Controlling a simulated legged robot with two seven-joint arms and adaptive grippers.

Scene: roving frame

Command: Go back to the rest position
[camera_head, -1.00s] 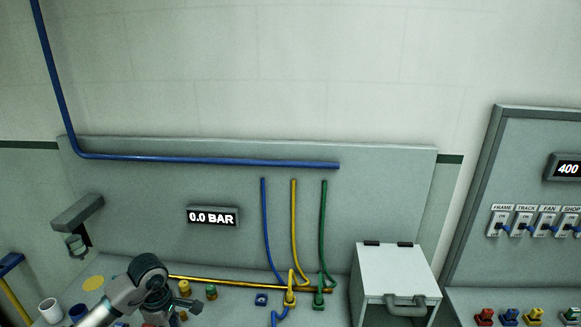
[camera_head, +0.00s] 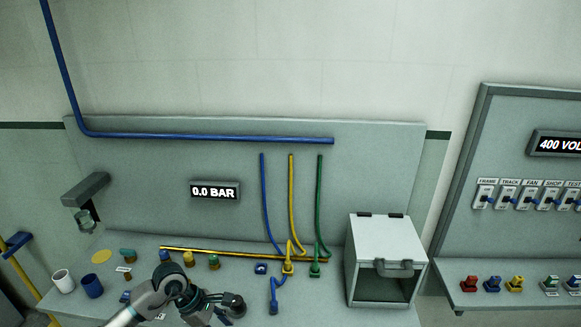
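My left arm comes in from the bottom left over the grey bench (camera_head: 335,312). Its gripper (camera_head: 224,306) points right, low in the picture and over the front part of the bench. A dark round shape (camera_head: 236,303) shows at the fingertips. I cannot tell whether it is a separate thing or part of the gripper, nor whether the fingers are shut. My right gripper is not in view.
A white box (camera_head: 385,240) with an open front stands right of the blue, yellow and green hoses (camera_head: 291,200). A white cup (camera_head: 63,281), a blue cup (camera_head: 93,286) and several coloured fittings sit left. A switch panel (camera_head: 525,225) stands right. The bench before the box looks clear.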

